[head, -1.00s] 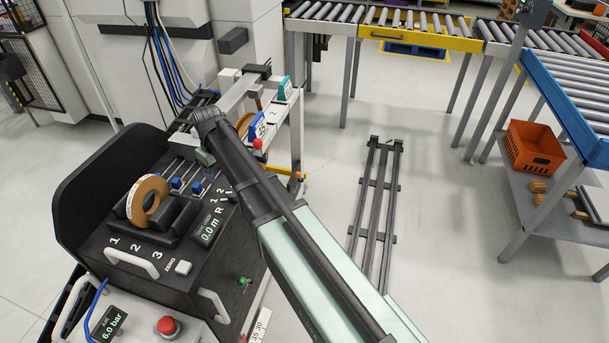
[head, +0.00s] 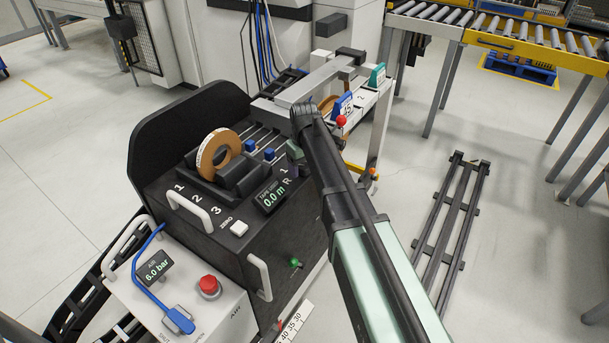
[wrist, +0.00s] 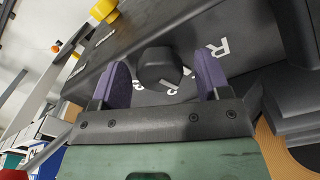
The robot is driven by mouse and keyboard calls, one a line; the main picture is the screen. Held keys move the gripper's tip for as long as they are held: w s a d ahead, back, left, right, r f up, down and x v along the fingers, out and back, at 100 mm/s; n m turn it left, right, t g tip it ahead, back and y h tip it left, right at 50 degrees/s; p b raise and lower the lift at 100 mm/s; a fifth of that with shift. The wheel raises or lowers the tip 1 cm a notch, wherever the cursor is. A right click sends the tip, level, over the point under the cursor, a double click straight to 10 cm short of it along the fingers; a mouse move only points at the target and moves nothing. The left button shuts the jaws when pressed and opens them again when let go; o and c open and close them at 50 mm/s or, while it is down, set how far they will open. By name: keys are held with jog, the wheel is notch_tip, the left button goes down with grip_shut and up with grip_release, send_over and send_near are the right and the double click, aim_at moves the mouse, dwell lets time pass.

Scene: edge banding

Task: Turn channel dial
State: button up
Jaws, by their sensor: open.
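The channel dial (wrist: 158,66) is a black faceted knob on the dark console top. In the wrist view it sits between the two purple fingers of my gripper (wrist: 163,60). The fingers are open, one on each side of the knob, with a visible gap on both sides. White marks, including an R (wrist: 219,48), are printed around the dial, some partly hidden by the gripper. In the head view my gripper (head: 294,150) is over the right part of the console (head: 215,232), and my arm hides the dial. An R and a 1 show beside the arm.
A tape display (head: 272,197) reads 0.0 m. A brown tape roll (head: 216,154) and blue sliders (head: 250,147) are close to the gripper. A red-knobbed rail unit (head: 341,121) stands behind my arm. An air box (head: 160,295) is at front left.

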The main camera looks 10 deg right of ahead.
jog(key=shift+r, duration=0.1)
jog(key=c, duration=0.9)
jog(key=shift+c, duration=0.2)
jog(key=shift+m, duration=0.4)
jog(key=m, duration=0.3)
jog(key=shift+m, duration=0.3)
jog(key=m, duration=0.4)
jog(key=shift+m, duration=0.3)
